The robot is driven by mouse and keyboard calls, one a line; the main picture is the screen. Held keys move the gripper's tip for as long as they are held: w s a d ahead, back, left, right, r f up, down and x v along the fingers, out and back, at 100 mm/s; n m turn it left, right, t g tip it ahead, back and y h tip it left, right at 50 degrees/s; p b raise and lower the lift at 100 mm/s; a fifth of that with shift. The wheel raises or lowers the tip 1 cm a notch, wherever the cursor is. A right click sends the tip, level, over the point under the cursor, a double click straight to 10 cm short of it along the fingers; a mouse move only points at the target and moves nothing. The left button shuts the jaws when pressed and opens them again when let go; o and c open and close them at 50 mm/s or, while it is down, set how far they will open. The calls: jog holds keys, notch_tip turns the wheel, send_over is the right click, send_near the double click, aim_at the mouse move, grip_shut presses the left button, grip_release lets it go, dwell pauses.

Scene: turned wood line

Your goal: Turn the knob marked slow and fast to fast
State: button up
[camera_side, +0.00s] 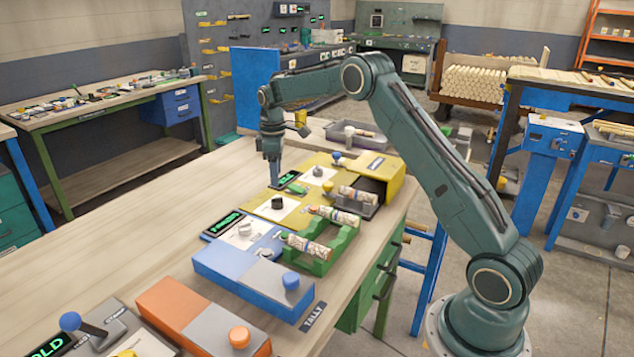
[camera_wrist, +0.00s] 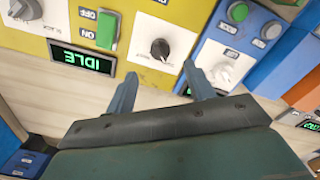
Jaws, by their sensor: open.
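A black knob (camera_wrist: 160,48) sits on a white plate on a yellow panel in the wrist view. In the side view it shows on the yellow unit (camera_side: 277,203). The lettering around both knobs is too small to read, so I cannot tell which one is marked slow and fast. My gripper (camera_wrist: 164,88) is open and empty. Its fingers are apart, below the black knob in the wrist view, touching no knob.
A display reading IDLE (camera_wrist: 82,60) and a green on/off switch (camera_wrist: 107,31) are left of the black knob. A green button (camera_wrist: 238,11) is on the blue panel. An orange unit (camera_side: 200,314) stands nearer the camera. Bare bench top (camera_side: 130,230) lies left of the units.

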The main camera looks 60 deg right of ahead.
aim_at(277, 202)
notch_tip(277, 202, down, 9)
jog(key=shift+r, duration=0.2)
dwell(0.4)
jog(key=c, duration=1)
